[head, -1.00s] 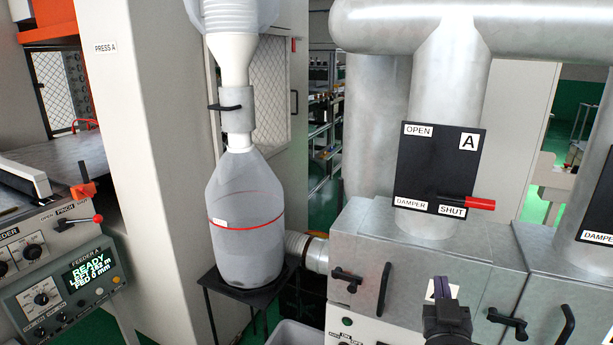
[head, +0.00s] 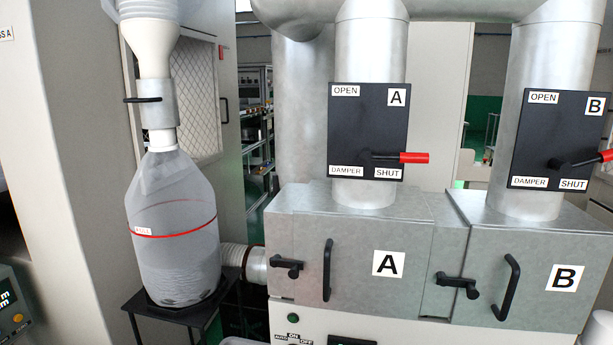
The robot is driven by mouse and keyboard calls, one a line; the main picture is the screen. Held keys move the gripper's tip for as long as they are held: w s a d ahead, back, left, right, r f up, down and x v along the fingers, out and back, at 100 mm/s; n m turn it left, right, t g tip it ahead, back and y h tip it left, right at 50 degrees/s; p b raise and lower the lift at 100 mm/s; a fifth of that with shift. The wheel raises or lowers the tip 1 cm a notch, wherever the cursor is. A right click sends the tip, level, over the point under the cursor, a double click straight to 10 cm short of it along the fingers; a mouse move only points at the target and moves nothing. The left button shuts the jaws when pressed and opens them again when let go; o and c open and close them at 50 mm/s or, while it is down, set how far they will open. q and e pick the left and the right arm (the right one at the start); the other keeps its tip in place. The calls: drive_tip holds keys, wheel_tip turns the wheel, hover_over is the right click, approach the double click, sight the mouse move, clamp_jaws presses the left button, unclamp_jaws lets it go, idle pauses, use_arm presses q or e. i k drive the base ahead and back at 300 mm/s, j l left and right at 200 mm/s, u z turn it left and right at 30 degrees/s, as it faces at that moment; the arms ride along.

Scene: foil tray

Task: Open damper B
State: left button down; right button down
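The damper B plate (head: 580,128) is a black panel on the right metal duct, marked OPEN at top left, SHUT at bottom right and B. Its lever with a red grip (head: 606,156) points right, slightly upward, just above the SHUT label, and is cut by the picture's right edge. The damper A plate (head: 354,128) is on the duct to its left. Its red-gripped lever (head: 413,157) also points right, near SHUT. Neither of my grippers shows in the head view now.
Below the ducts stand metal boxes with door A (head: 350,275) and door B (head: 520,300), each with a black handle and latch. A grey cabinet wall is at far left.

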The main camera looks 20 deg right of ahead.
sight(557, 163)
drive_tip(key=z, duration=2.05)
